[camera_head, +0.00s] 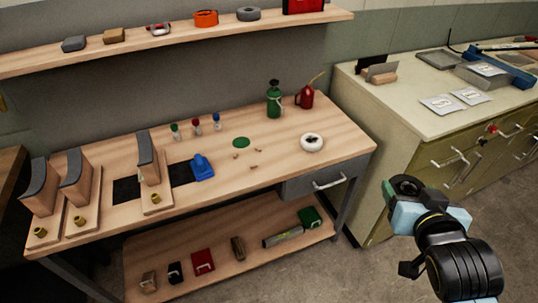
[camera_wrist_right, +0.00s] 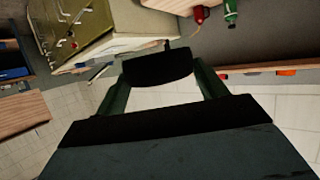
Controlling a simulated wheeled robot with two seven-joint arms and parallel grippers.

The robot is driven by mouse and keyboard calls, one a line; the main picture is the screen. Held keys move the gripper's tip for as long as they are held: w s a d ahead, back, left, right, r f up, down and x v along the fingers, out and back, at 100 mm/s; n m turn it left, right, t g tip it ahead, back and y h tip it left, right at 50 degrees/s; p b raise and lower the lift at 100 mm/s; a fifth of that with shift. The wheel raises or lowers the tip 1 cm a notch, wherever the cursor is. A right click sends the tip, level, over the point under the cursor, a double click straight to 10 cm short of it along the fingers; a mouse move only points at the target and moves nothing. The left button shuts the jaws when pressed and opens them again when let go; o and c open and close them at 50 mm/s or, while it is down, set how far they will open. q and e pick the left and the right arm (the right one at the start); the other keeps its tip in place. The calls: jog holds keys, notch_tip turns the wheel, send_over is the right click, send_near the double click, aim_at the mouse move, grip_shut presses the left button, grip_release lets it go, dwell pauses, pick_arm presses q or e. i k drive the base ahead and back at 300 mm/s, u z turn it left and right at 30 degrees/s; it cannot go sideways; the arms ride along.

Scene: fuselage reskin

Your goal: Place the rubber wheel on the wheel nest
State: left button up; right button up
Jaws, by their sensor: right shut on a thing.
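My right gripper (camera_head: 404,188) is raised in front of the cabinet, to the right of the workbench. It is shut on a small dark, rounded thing, which seems to be the rubber wheel (camera_wrist_right: 157,68); in the right wrist view it sits between the two green fingers, seen edge-on. The wheel is held clear of the bench. On the bench top lie a flat green disc (camera_head: 241,142) and a white round dish (camera_head: 312,142) with dark bits in it. I cannot tell for sure which is the wheel nest. My left gripper is not in view.
The wooden workbench (camera_head: 330,165) holds a green bottle (camera_head: 274,99), a red oil can (camera_head: 306,97), a blue tool (camera_head: 202,167) and several curved-top blocks (camera_head: 76,178) at left. A cabinet (camera_head: 400,110) stands at right. The bench's front right is mostly clear.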

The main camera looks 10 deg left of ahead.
aim_at(249, 157)
jog(key=u, duration=0.5)
jog(key=i, duration=1)
